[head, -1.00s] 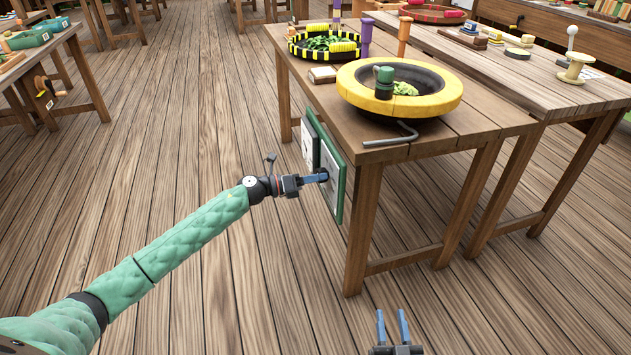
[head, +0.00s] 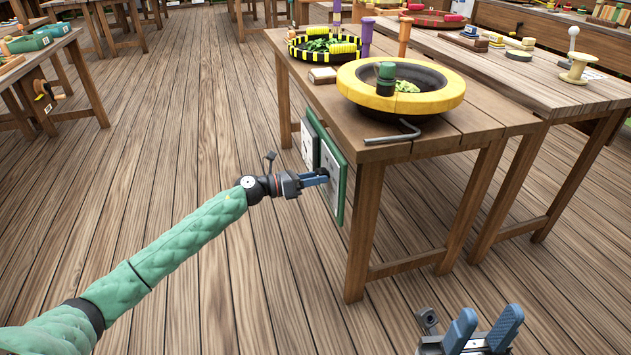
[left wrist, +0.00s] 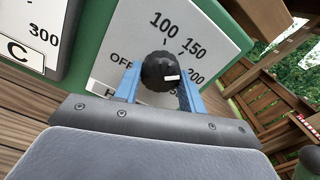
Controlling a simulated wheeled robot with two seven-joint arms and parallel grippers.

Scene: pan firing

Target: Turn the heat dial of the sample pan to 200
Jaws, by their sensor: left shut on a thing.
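The black heat dial (left wrist: 158,70) sits on a white plate (left wrist: 205,25) marked OFF, 100, 150 and 200. Its white mark is on the right side of the knob, facing roughly towards the 200 label (left wrist: 196,78). My left gripper (head: 325,176) is shut on the dial, with one blue finger on each side of it in the left wrist view (left wrist: 160,88). In the head view the dial is mostly hidden by the fingers. My right gripper (head: 487,328) is open and empty, low in the head view, away from the table.
A second plate (left wrist: 25,30), marked C and 300, is beside the dial plate. The floor left of the table is clear.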

